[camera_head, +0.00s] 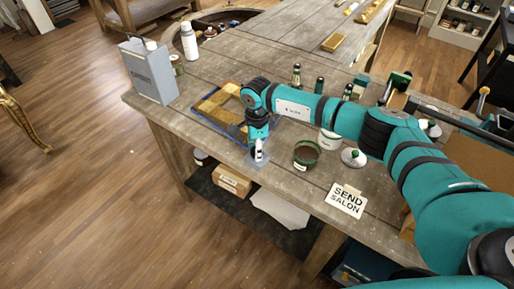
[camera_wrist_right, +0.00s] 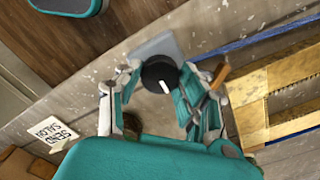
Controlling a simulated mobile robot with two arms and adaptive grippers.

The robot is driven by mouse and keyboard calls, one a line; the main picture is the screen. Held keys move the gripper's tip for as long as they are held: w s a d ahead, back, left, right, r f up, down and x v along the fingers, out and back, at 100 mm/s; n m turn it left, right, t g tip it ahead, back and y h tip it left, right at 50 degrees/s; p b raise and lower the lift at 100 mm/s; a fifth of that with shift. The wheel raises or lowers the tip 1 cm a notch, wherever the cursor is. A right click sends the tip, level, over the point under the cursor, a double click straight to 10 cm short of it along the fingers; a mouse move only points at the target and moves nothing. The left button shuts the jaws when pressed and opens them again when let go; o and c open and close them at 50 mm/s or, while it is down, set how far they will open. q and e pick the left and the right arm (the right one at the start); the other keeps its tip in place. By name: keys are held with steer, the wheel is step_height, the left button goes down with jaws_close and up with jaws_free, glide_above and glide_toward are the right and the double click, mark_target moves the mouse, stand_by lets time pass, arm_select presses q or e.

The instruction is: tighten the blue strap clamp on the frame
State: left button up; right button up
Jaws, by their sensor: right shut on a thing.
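The gilt frame (camera_head: 203,107) lies on the bench with the blue strap (camera_head: 209,128) around its outer edge. In the wrist view the frame (camera_wrist_right: 285,85) is on the right, and the strap (camera_wrist_right: 262,36) runs along its side. My right gripper (camera_head: 259,158) is at the frame's near corner, by the bench edge. In the wrist view my right gripper (camera_wrist_right: 160,82) is shut on a round black knob (camera_wrist_right: 160,72) with a white mark, over a blue-grey plate (camera_wrist_right: 157,46). A short brown handle (camera_wrist_right: 217,78) shows beside the right finger. My left gripper is out of view.
A grey can (camera_head: 148,72) and white bottle (camera_head: 189,41) stand at the back left. My right arm spans the bench.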

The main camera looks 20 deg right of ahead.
steer(key=m+b, duration=0.2)
steer(key=shift+f+m, duration=0.1)
steer(key=shift+m, duration=0.2)
steer(key=m+b, duration=0.2)
steer(key=m, duration=0.2)
steer(key=shift+m+b, duration=0.3)
steer(key=shift+b, duration=0.05)
steer(key=m+b, duration=0.2)
steer(key=m, duration=0.2)
steer(key=shift+m, duration=0.3)
steer(key=shift+w+r+m+b, duration=0.15)
steer(key=shift+m+b, duration=0.6)
steer(key=shift+m, duration=1.15)
steer(key=shift+r, duration=0.1)
steer(key=o, duration=1.1)
steer(key=shift+o, duration=0.2)
step_height(320, 180, up, 12)
